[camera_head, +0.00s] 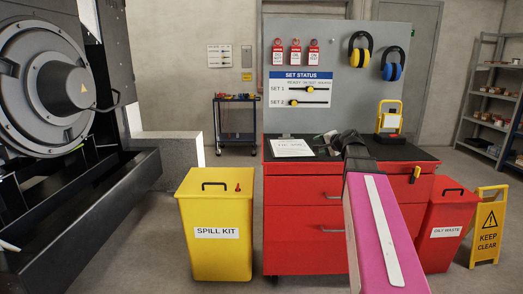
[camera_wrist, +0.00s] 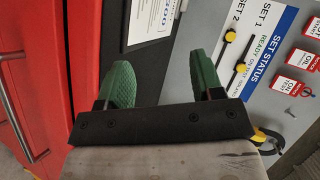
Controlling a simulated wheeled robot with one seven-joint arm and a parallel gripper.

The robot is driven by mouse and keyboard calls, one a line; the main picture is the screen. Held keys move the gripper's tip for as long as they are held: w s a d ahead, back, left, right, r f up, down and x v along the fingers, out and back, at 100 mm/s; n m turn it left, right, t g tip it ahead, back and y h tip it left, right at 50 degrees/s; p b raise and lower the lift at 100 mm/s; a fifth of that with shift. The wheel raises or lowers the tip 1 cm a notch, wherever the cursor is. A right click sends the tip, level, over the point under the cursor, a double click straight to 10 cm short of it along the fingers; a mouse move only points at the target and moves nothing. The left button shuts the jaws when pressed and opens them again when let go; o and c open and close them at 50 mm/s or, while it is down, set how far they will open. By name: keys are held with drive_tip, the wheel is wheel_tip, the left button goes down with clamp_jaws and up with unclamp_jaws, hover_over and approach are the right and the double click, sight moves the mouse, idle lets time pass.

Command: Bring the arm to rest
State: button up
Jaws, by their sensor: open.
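My arm reaches forward from the lower right in the head view, its pink link ending in a dark wrist over the red workbench (camera_head: 300,188). My gripper (camera_wrist: 162,85) shows in the wrist view with two green fingers spread apart and nothing between them. In the head view its fingers are hard to make out against the dark bench top. Beyond the fingers, the wrist view shows the bench top, a white sheet (camera_wrist: 153,20) and the set status board (camera_wrist: 245,50).
A grey panel with red tags and ear defenders (camera_head: 360,48) rises behind the bench. A yellow spill kit bin (camera_head: 215,255) stands left of the bench. A red oily waste bin (camera_head: 447,215) and a yellow keep clear sign (camera_head: 488,228) stand right. A large genset (camera_head: 50,90) fills the left.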

drive_tip(key=s+a+f+n+g+h, duration=0.1)
drive_tip(key=s+a+f+g, duration=0.15)
drive_tip(key=f, duration=0.45)
drive_tip(key=s+a+f+n+g, duration=0.1)
drive_tip(key=s+f+n, duration=0.1)
drive_tip(key=s+f, duration=0.35)
drive_tip(key=s+a+f+n+g+h, duration=0.1)
drive_tip(key=s+a+f+g, duration=0.1)
drive_tip(key=f, duration=0.7)
drive_tip(key=s+a+f+n+g+h, duration=0.1)
drive_tip(key=s+f+n+g+h, duration=0.3)
drive_tip(key=s+f, duration=1.1)
drive_tip(key=shift+s+a+f+n+g, duration=0.25)
drive_tip(key=shift+f+n+g, duration=0.3)
drive_tip(key=shift+n+g, duration=0.45)
drive_tip(key=shift+d, duration=0.1)
drive_tip(key=shift+c, duration=0.2)
